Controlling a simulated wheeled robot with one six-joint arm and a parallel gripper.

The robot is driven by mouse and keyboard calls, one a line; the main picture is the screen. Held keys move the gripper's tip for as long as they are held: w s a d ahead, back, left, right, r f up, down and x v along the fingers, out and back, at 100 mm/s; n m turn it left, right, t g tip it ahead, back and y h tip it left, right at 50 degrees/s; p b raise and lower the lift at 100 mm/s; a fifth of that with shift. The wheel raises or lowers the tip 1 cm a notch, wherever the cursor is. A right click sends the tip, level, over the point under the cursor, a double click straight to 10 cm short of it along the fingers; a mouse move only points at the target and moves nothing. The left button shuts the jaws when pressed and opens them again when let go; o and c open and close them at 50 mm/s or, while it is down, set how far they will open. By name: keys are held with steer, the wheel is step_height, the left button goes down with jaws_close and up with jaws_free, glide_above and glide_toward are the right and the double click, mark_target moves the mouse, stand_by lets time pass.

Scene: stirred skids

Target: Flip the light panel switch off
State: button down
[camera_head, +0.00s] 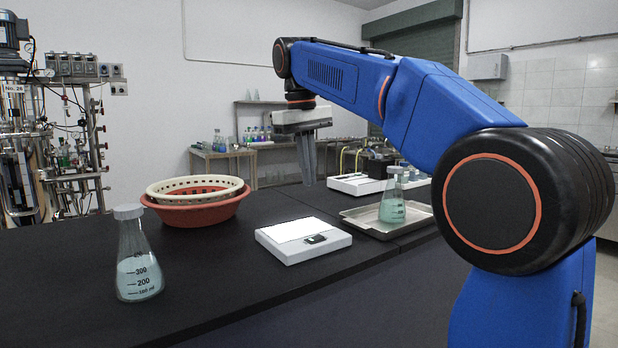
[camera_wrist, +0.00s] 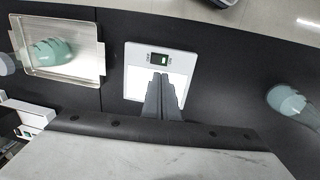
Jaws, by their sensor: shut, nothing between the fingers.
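The light panel (camera_head: 285,233) is a flat white box with a bright top, lying on the black bench. In the wrist view the fingertips (camera_wrist: 160,76) appear over the bright area beside the switch and hide part of the panel (camera_wrist: 133,82).
A capped flask (camera_head: 139,265) stands at the left. A metal tray (camera_head: 365,224) with another flask (camera_head: 392,203) is right of the panel. Nested baskets (camera_head: 195,211) and a second white device (camera_head: 350,186) are farther back. Bare bench lies between the left flask and panel.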

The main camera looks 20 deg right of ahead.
mark_target(319, 236)
steer(key=shift+w+d+r, duration=0.15)
steer(key=shift+w+d, duration=0.25)
steer(key=shift+d, duration=0.1)
steer(key=f, duration=0.4)
steer(key=d+f, duration=0.1)
steer(key=f, duration=0.9)
steer(key=shift+w+d, duration=0.25)
steer(key=shift+d, duration=0.1)
